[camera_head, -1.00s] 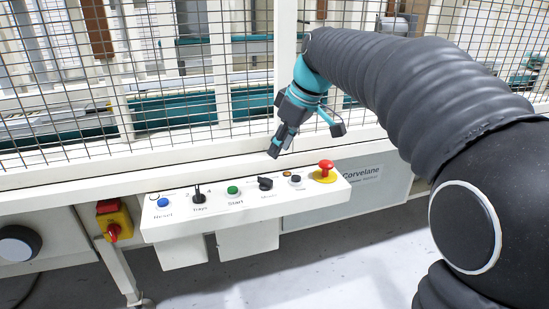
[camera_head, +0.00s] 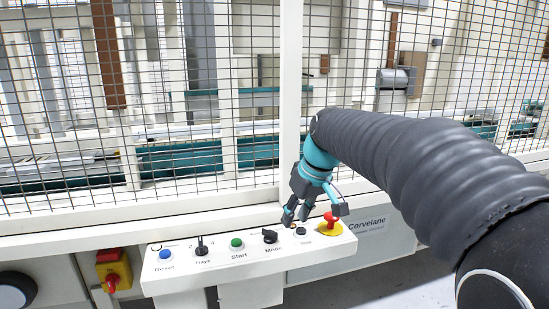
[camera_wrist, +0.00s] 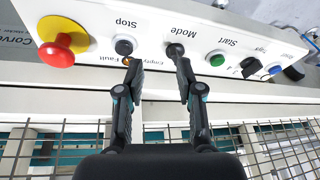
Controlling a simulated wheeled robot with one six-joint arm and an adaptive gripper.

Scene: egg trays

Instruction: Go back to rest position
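My gripper (camera_head: 296,216) is just above the right part of the white control panel (camera_head: 190,273), pointing down. In the wrist view, its two black fingers (camera_wrist: 157,60) are apart with nothing between them. The fingertips appear near the black Stop button (camera_wrist: 124,47) and the black Mode knob (camera_wrist: 175,50). I cannot tell exactly how high they are above the panel. The red emergency button (camera_head: 331,217) on its yellow base is just right of the gripper in the head view.
The panel also carries a green Start button (camera_head: 237,244), a black Trays switch (camera_head: 201,245) and a blue Reset button (camera_head: 166,254). A red and yellow switch (camera_head: 111,282) is at the lower left. A wire mesh fence (camera_head: 190,165) stands behind the panel.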

